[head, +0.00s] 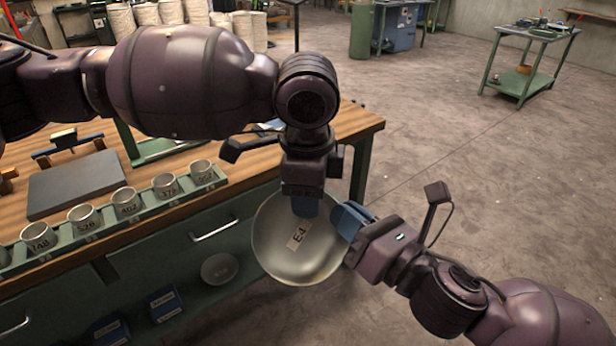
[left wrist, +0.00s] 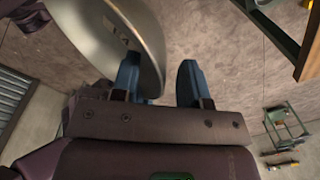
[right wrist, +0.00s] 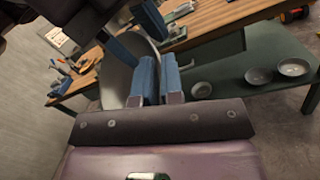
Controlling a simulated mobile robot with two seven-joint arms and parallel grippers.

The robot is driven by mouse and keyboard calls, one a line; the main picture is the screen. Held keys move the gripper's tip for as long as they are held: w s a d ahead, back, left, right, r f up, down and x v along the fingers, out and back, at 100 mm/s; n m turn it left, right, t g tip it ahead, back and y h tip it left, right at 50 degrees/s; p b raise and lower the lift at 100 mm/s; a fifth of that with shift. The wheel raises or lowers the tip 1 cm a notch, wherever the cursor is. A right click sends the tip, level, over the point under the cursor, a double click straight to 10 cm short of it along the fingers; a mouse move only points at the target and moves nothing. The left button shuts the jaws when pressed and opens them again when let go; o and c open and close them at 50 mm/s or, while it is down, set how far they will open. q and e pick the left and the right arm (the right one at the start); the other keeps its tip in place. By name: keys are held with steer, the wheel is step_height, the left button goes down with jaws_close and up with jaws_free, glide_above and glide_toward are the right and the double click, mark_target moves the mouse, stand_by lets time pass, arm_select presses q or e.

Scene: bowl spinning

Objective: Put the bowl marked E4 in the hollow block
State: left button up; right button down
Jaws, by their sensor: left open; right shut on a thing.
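The bowl marked E4 (head: 275,250) is a shiny metal bowl held in the air in front of the bench, its inside and label facing the head camera. My right gripper (head: 348,220) is shut on its right rim; the right wrist view shows the bowl (right wrist: 117,78) at the closed fingers (right wrist: 158,78). My left gripper (head: 306,206) is at the upper rim. In the left wrist view its fingers (left wrist: 158,82) are open, with the bowl's rim (left wrist: 159,60) between them. I cannot make out a hollow block in these views.
The wooden bench (head: 350,122) holds a dark flat slab (head: 75,183) and a green rack of labelled cups (head: 83,217). Another bowl (head: 221,268) lies below the bench near blue boxes (head: 165,303). A green trolley (head: 525,62) stands far right. The floor between is clear.

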arm_select(q)
steer(key=shift+f, duration=0.1)
steer(key=shift+c, duration=0.5)
jaws_close()
arm_select(e)
steer(key=c, duration=1.2)
jaws_free()
steer(key=shift+o, duration=0.2)
